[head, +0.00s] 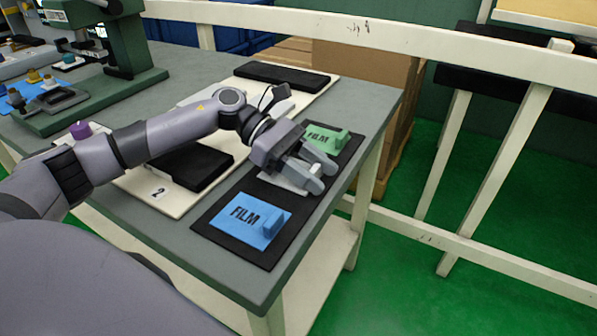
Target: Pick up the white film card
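The white film card (270,181) lies on the black mat (216,215) between the blue and green cards, mostly hidden under my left gripper. My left gripper (320,177) is right over its right part, with its two fingers apart. The card's tab is hidden, so I cannot tell whether the fingers touch it. The blue film card (245,215) lies in front, and the green film card (318,137) lies behind. Both have an upright tab at the right. My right gripper is not in view.
A cream board (150,192) marked 2 with a black block (197,163) lies left of the mat. A green machine (115,60) stands at the far left. The grey table (185,240) ends just right of the mat, and a cream rail (420,55) runs behind.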

